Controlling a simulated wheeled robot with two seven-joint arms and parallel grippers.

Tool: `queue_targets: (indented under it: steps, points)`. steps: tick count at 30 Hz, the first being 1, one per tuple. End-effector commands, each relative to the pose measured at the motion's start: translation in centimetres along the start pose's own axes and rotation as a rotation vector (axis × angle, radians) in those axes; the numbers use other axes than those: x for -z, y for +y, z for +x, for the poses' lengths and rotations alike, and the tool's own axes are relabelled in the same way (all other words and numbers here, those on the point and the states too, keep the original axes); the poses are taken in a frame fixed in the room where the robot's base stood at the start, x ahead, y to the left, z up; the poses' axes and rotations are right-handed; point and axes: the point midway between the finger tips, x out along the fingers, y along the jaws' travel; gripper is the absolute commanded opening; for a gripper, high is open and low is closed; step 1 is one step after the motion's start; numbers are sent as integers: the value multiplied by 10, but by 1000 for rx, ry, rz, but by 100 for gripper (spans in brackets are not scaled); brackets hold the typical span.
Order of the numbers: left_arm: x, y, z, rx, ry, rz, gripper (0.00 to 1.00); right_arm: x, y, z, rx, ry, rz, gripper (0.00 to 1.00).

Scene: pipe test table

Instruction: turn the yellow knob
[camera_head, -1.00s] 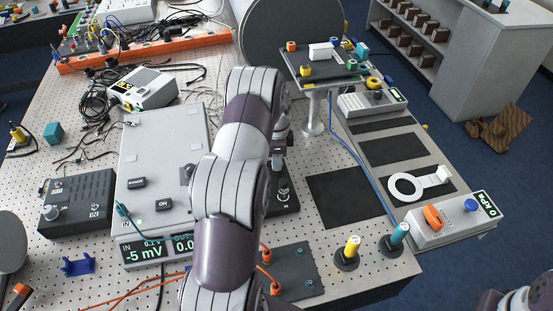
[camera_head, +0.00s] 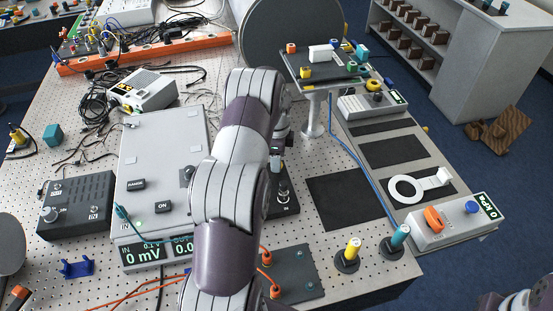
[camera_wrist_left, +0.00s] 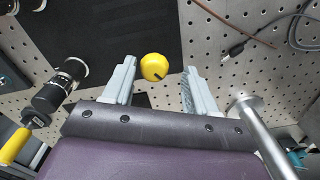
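A round yellow knob (camera_wrist_left: 154,67) with a dark mark on its face shows in the left wrist view. It lies between the two grey fingertips of my left gripper (camera_wrist_left: 160,66), with a visible gap on each side. The gripper is open; whether the fingertips are level with the knob or above it I cannot tell. In the head view my left gripper (camera_head: 279,150) is partly hidden by my left arm, and I cannot make out this knob there. My right gripper is out of view.
A grey meter box (camera_head: 160,165) stands left of my left arm. Yellow (camera_head: 352,246) and teal (camera_head: 400,233) cylinders stand near the front edge. A box with an orange knob (camera_head: 433,219) is at right. In the wrist view, a black and silver fitting (camera_wrist_left: 60,90) is left of the fingers.

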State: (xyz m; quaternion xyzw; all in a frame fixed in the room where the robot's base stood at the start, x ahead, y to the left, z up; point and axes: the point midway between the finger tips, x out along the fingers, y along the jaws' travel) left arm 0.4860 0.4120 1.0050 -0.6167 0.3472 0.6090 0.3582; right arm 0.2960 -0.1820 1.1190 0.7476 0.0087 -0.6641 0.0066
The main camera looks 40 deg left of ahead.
Motion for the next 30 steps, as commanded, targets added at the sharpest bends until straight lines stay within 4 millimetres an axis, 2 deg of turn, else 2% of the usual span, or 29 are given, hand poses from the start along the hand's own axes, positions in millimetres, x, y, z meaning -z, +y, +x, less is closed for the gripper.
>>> queue_targets:
  steps: [8, 11, 14, 19, 21, 25, 30]
  points:
    - [0, 4, 4, -13, -1, 0, 61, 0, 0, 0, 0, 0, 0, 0]
    - [0, 4, -2, -13, -1, 0, 61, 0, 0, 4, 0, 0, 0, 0]
    - [0, 3, -22, -8, -1, 0, 61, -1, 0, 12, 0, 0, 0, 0]
    - [0, 2, -69, -7, -1, 0, 61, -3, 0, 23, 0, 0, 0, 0]
    - [0, 2, -102, -12, -1, 0, 61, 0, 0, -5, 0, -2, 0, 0]
    - [1, 2, -121, -12, -1, 0, 61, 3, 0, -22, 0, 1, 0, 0]
    - [1, 2, -125, -12, -1, 0, 61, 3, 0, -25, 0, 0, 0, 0]
